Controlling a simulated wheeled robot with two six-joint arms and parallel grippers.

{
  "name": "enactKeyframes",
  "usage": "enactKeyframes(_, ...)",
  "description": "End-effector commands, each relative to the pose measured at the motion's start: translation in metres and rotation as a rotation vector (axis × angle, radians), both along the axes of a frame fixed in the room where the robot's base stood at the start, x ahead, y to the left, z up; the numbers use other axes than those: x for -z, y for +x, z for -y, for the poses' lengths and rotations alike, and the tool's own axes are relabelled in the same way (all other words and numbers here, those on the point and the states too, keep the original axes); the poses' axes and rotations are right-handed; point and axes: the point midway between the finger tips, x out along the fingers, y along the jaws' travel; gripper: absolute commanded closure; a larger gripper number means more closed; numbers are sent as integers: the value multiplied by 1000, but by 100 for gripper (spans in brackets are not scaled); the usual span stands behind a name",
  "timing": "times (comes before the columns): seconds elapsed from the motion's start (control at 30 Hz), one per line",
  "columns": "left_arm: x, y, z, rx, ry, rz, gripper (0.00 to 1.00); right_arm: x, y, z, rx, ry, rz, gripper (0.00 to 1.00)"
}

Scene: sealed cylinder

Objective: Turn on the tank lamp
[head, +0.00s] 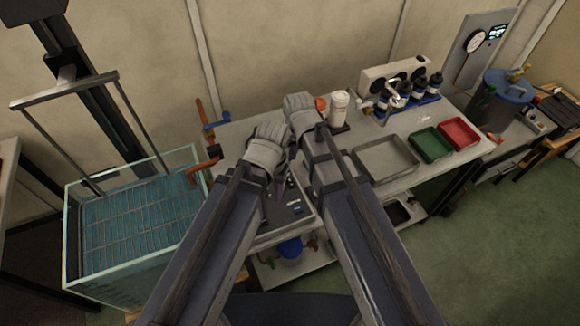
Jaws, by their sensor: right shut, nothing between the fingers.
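A glass tank (135,285) of blue water with a grid-like pattern stands at the left. A grey metal frame (70,90) rises over it. I cannot make out a lamp or its switch for certain. My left gripper (270,132) is over the left part of the workbench, right of the tank and apart from it; its fingers are too unclear to tell open from shut. My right gripper (298,100) is shut and empty, just beyond and to the right of the left one, near the back of the bench. My forearms hide part of the bench.
The bench holds a white canister (339,108), a grey tray (385,158), a green tray (430,145), a red tray (459,134) and a rack of dark bottles (410,100). Orange and blue pipe fittings (210,122) stand between tank and bench.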

Motion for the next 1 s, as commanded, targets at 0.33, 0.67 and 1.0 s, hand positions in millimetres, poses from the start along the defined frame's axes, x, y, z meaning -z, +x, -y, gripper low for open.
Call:
enactKeyframes(0.33, 30, 0, 0, 2, 1, 0, 36, 30, 4, -2, 0, 0, 0, 100)
enactKeyframes(0.67, 77, 0, 0, 0, 1, 0, 36, 77, 11, -5, 0, 0, 0, 100)
enactKeyframes(1.0, 124, 0, 0, 0, 1, 0, 36, 124, 17, -8, 0, 0, 0, 100)
